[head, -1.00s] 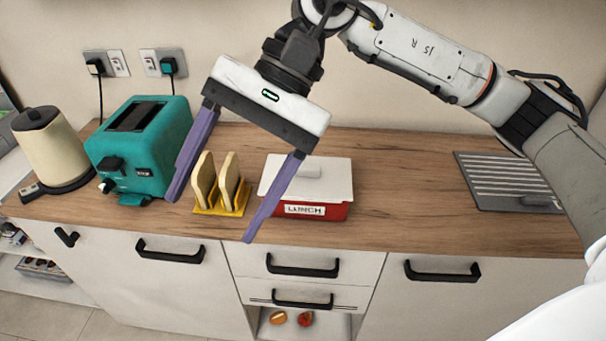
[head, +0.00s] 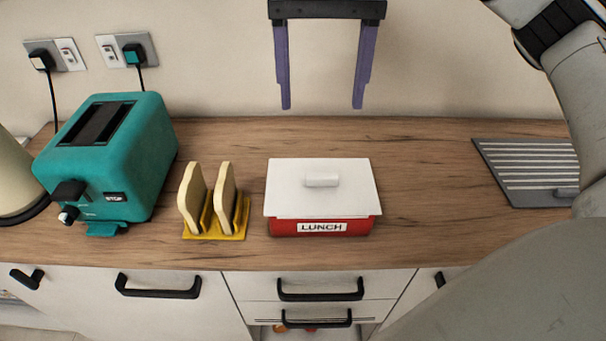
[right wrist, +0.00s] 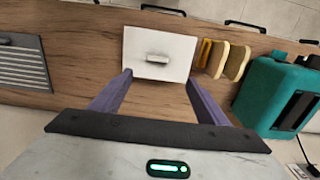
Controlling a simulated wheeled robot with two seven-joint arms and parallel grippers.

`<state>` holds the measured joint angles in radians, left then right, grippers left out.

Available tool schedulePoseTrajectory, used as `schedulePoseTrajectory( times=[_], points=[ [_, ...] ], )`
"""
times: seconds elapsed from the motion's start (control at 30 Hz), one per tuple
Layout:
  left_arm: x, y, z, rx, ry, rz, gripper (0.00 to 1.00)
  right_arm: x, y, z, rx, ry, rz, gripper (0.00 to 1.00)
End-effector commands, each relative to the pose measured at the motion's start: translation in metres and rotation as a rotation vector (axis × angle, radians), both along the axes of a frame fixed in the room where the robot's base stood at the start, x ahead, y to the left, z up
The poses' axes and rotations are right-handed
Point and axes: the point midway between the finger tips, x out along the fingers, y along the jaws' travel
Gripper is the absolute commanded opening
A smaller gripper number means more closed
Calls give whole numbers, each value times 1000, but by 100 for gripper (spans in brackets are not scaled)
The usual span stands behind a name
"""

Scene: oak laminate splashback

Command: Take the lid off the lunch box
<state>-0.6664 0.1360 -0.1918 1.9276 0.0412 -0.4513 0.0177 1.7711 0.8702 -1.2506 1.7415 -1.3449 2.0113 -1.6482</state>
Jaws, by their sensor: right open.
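The red lunch box (head: 318,227) with a LUNCH label stands on the wooden counter. Its white lid (head: 290,190) lies on top, with a small white handle (head: 321,180) in the middle. The lid also shows in the right wrist view (right wrist: 140,45), above and between the fingertips. My right gripper (head: 322,106) is open and empty. Its two purple fingers point down, above and behind the lunch box in the head view, apart from it. In the right wrist view the gripper (right wrist: 158,75) has its fingers spread on either side of the handle's line. My left gripper is not in view.
A yellow rack (head: 240,228) with two bread slices stands just left of the lunch box. A teal toaster (head: 120,150) is further left, beside a cream kettle (head: 14,180). A grey ribbed board (head: 525,165) lies at the right. The counter between board and box is clear.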

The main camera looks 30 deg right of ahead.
Motion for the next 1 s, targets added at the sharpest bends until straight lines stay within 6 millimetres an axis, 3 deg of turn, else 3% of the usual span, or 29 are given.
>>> schedulePoseTrajectory(
  times=[0.03, 0.4, 0.57, 1.0],
  points=[
    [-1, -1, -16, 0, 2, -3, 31, 0, 0, -16, 1, -1, 0, 69],
    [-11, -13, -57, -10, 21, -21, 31, 0, 1, -63, 2, -1, 1, 69],
    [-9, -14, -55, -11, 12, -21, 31, -1, 0, -73, 1, 0, 0, 69],
    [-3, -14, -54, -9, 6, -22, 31, -4, -2, -126, 1, 2, 0, 69]
  ],
)
